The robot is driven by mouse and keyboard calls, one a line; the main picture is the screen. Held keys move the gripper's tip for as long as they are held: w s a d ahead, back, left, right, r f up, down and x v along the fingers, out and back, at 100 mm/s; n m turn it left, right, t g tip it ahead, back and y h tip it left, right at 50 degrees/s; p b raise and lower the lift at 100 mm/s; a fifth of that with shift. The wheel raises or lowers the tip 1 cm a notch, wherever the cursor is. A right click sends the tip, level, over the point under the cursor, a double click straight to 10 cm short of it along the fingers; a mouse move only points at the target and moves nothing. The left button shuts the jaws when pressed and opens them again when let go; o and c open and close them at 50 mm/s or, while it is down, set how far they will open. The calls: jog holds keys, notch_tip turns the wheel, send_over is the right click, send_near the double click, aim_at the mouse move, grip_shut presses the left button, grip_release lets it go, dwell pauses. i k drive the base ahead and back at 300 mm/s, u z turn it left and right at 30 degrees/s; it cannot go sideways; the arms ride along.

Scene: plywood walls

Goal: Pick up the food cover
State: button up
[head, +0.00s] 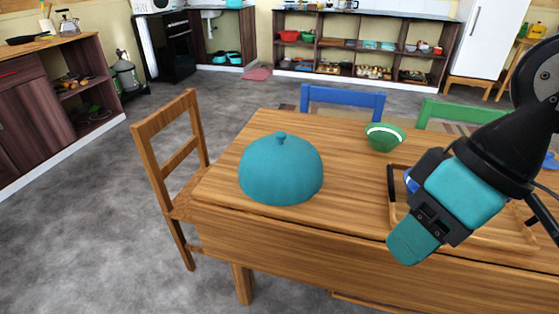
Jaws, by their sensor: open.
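The food cover (281,172) is a teal dome with a small knob on top. It sits upright near the left end of the wooden table (335,142). My gripper (404,250), with teal and black parts, hangs over the table's front edge at the right. It is well to the right of the cover and apart from it. My gripper is open, and I see nothing between its fingers. Whatever is under the cover is hidden.
A green bowl (384,137) stands behind and right of the cover. A wooden tray (398,178) lies partly behind my arm. A wooden chair (172,165) stands at the table's left end, and a blue chair (343,97) behind it. Open floor lies to the left.

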aim_at(281, 169)
jog(key=u, duration=0.55)
jog(key=k, duration=1.2)
jog(key=u, duration=1.05)
jog(key=i, duration=1.8)
jog(key=z, duration=0.75)
jog(key=i, duration=0.55)
jog(key=z, duration=1.1)
jog(key=i, duration=0.35)
jog(key=z, duration=0.3)
